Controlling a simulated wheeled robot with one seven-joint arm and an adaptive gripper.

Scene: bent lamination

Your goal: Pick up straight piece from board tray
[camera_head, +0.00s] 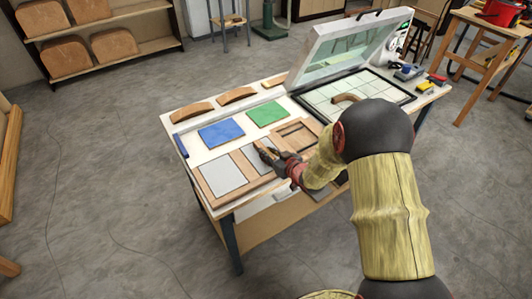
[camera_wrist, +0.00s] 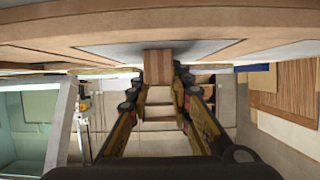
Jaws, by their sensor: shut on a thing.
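The board tray (camera_head: 208,196) is a shallow wooden frame with grey panels at the near left of the table. My gripper (camera_head: 266,152) is low at the tray's right part in the head view. In the wrist view my gripper (camera_wrist: 158,82) has its fingers on both sides of a straight-edged brown wooden piece (camera_wrist: 158,64) and is shut on it. The tray's wooden rim (camera_wrist: 60,32) runs across the top of that view, with grey panels on both sides of the piece. I cannot tell whether the piece touches the tray. Its far end is hidden.
A blue mat (camera_head: 221,132) and a green mat (camera_head: 267,114) lie behind the tray. Curved wooden pieces (camera_head: 237,95) line the back edge. A press with a raised lid (camera_head: 345,50) stands at the right, with a curved piece (camera_head: 347,98) on its bed.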

